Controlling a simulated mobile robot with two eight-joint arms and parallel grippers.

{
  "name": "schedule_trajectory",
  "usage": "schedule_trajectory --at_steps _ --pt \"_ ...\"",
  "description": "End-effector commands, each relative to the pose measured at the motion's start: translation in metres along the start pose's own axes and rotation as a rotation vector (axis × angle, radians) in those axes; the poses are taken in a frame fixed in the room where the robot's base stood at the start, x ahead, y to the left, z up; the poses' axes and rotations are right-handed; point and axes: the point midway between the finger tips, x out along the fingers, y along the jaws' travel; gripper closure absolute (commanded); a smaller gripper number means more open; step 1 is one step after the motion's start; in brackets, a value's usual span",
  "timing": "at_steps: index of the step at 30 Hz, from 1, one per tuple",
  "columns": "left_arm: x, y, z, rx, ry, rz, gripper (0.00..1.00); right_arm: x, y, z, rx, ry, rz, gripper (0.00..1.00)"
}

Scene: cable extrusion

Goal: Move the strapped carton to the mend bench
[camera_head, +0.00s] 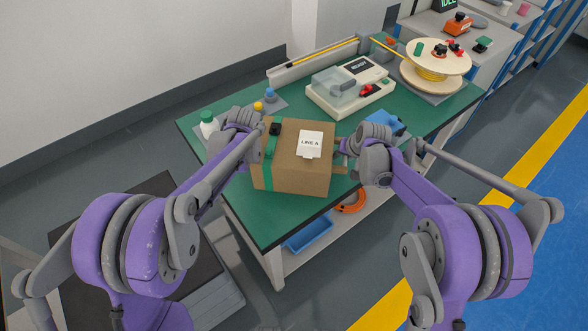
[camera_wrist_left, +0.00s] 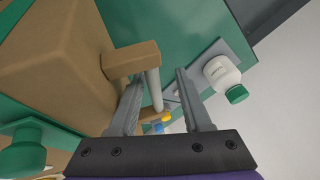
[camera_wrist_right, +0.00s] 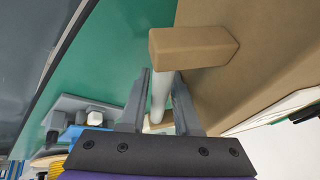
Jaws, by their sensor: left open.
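The strapped carton (camera_head: 292,178) is a brown box with a green strap (camera_head: 270,150) and a white "LINE A" label (camera_head: 311,144). It sits at the near end of the green-topped bench (camera_head: 262,223). Each side has a pale bar handle on brown blocks. My left gripper (camera_wrist_left: 160,72) is open, with the left handle bar (camera_wrist_left: 153,88) between its fingers. My right gripper (camera_wrist_right: 161,72) has its fingers close against both sides of the right handle bar (camera_wrist_right: 161,92). In the head view my wrists partly hide both handles. I cannot tell which surface is the mend bench.
A white bottle (camera_head: 208,124) stands left of the carton. A bench machine (camera_head: 350,88) and a cable spool (camera_head: 437,62) stand farther back on the green top. A blue bin (camera_head: 309,232) lies on the lower shelf. Blue-framed shelving (camera_head: 546,32) is at back right.

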Motion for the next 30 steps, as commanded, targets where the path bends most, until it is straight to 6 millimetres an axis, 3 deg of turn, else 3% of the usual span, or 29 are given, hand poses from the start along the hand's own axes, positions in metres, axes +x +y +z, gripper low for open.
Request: schedule_trajectory --at_steps 1,14,30 --pt "0.000 0.007 0.000 0.003 0.001 0.011 0.12 0.000 -0.004 0.001 0.000 -0.001 -0.007 0.52" --pt "-0.003 0.009 0.000 0.003 0.001 0.014 0.12 0.001 -0.005 0.002 -0.001 -0.003 -0.009 0.52" --pt "-0.073 0.005 0.000 0.002 0.002 0.011 0.12 0.001 -0.006 0.002 -0.001 -0.003 -0.010 0.52"
